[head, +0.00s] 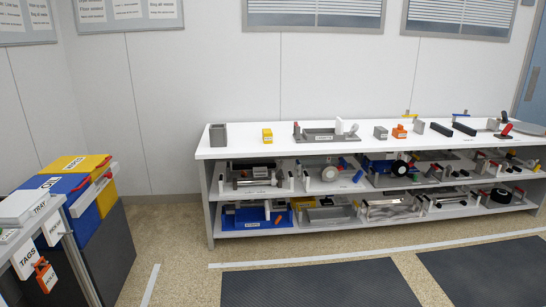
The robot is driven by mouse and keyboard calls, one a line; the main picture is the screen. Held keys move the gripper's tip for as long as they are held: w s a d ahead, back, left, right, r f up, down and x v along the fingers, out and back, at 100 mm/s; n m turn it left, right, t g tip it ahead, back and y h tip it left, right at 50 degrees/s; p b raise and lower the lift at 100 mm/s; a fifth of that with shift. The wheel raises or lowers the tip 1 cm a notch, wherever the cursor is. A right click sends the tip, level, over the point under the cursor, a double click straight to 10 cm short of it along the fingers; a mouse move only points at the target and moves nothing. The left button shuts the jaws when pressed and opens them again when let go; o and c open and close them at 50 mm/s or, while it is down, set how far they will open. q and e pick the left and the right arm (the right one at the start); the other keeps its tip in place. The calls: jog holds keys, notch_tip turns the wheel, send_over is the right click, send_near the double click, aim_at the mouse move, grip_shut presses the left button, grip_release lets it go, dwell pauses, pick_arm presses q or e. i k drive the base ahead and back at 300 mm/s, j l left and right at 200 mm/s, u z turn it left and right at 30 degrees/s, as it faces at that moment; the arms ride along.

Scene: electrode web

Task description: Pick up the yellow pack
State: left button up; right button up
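The yellow pack (267,135) is a small yellow block with a darker mark on its face. It stands on the white top of the long shelf unit (240,150), near its left end. A grey open-topped box (218,135) is to its left and a grey tray-like fixture (325,134) is to its right, both apart from it. Neither of my grippers shows in the head view.
The shelf top also holds grey and orange blocks (399,132) and black bars. Lower shelves are crowded with parts. Blue and yellow bins (88,205) and a tag rack stand at the left. Dark mats (320,285) lie on the open floor in front.

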aim_at(267, 134)
jog(key=i, duration=3.7)
jog(key=z, duration=0.3)
